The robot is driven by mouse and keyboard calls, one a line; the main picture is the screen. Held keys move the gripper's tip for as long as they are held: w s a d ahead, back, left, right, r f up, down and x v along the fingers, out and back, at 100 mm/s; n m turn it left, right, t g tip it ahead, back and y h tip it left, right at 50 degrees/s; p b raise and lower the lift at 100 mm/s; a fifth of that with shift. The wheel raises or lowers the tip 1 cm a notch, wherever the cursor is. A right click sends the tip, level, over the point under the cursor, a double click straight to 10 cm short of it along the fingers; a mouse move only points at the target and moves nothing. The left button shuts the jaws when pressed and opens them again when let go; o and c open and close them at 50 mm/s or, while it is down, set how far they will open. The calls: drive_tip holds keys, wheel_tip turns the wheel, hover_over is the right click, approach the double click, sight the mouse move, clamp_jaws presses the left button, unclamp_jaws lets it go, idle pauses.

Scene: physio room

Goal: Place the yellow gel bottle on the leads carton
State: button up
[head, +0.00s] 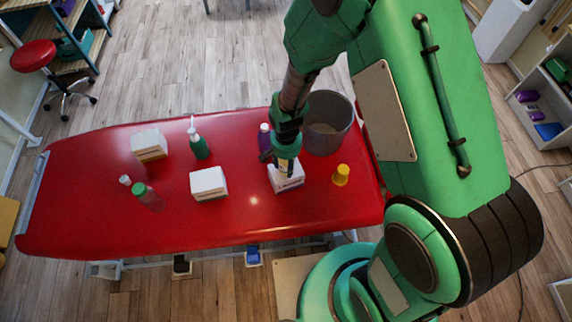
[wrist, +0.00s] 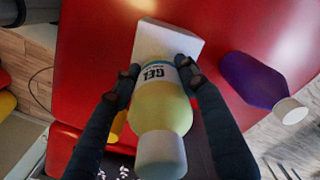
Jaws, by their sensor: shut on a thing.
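The yellow gel bottle (wrist: 160,105) is between the two fingers of my gripper (wrist: 158,78). Its label reads GEL and its pale cap points toward the wrist camera. My gripper (head: 284,166) is shut on it, over a white carton (head: 290,186) near the right end of the red couch. That carton's top also shows beyond the bottle in the wrist view (wrist: 150,38). The lettering on the carton is too small to read, so I cannot confirm it is the leads carton. Whether the bottle's base touches it is hidden.
A grey bin (head: 328,122) stands behind.

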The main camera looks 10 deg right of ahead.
idle(0.3)
drive_tip(key=o, duration=1.4)
drive_tip(key=shift+f, duration=0.1)
wheel_tip(320, 180, up, 12)
drive_tip(key=shift+r+p, duration=0.15)
drive_tip(key=shift+p, duration=0.75)
